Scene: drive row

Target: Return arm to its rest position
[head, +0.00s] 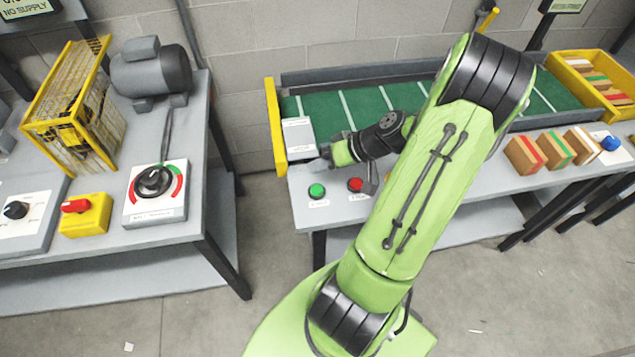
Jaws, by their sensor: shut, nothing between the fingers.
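My green arm reaches up from its base at the bottom middle and bends over the conveyor table. My gripper (321,165) is at the left end of the arm, low over the near left corner of that table. It is small in the picture, shut and empty. It is beside a grey box (299,138) with a white label and above a green button (317,191). A red button (355,185) is just right of it, close under my wrist. Whether the fingers touch anything cannot be told.
The green conveyor (350,104) runs behind my arm, with a yellow end post (275,125) at left. Boxes (524,155) and a blue knob (610,143) are at right. The left bench holds a dial panel (157,192), motor (150,72) and yellow cage (70,105). Floor (270,230) between tables is free.

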